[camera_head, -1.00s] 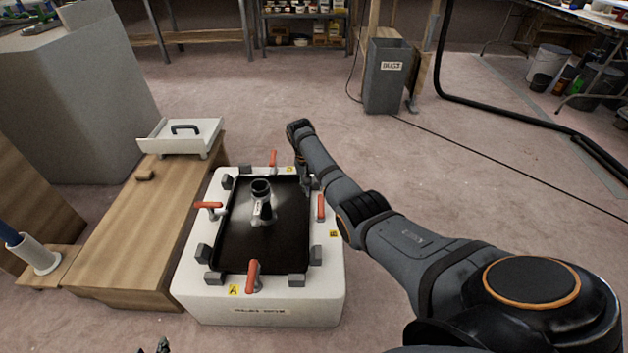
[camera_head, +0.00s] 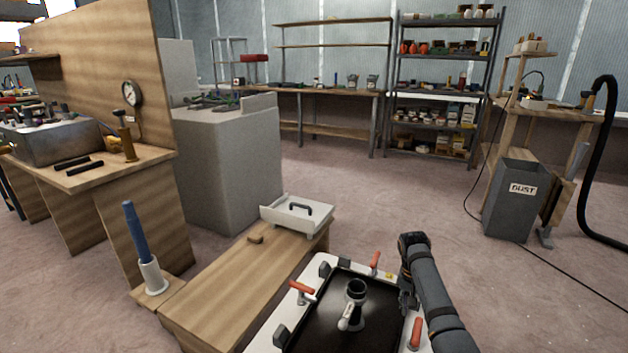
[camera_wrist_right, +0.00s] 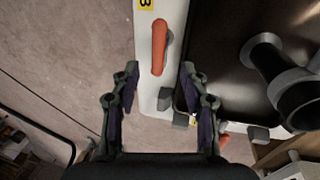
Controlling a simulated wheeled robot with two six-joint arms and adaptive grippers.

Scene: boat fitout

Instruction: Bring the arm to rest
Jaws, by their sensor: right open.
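My right arm (camera_head: 432,290) comes in from the bottom right in the head view, over the right edge of a white fixture (camera_head: 262,338). My right gripper (camera_head: 406,298) points down there, its fingers partly hidden. In the right wrist view the same gripper (camera_wrist_right: 159,78) has its two fingers spread apart with nothing held between them. An orange clamp handle (camera_wrist_right: 160,48) on the fixture shows beyond the fingertips. My left gripper is not in view.
A wooden bench (camera_head: 235,285) with a white hatch (camera_head: 310,220) stands left. A dust bin (camera_head: 512,205) stands right; open floor lies between.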

